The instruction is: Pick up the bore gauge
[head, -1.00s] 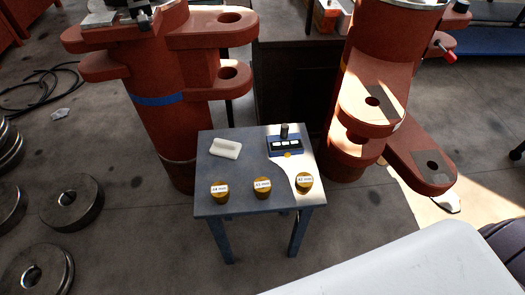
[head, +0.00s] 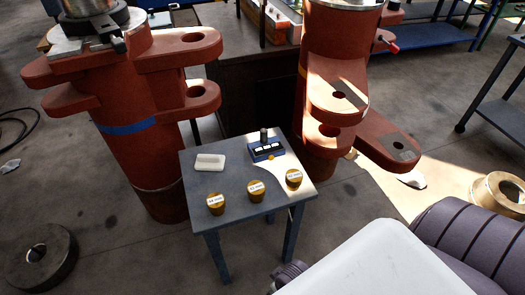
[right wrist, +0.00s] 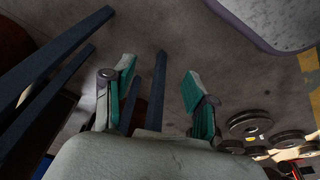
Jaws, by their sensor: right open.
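A small blue-grey table (head: 235,180) stands ahead in the head view. At its back right is a blue block with white labels (head: 267,151) and a dark upright cylinder (head: 264,136). I cannot tell for sure which piece is the bore gauge. Three brass cylinders with mm labels stand along the front: left (head: 216,204), middle (head: 256,191) and right (head: 294,179). A white block (head: 209,162) lies at the back left. My right gripper (right wrist: 158,82) is open and empty in the right wrist view, near dark blue legs (right wrist: 157,90). My left gripper is not in view.
Large red-brown castings stand behind the table, left (head: 140,130) and right (head: 330,95). A dark ring (head: 40,255) lies on the floor at left and a brass ring (head: 497,193) at right. A dark cart (head: 500,105) stands at far right.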

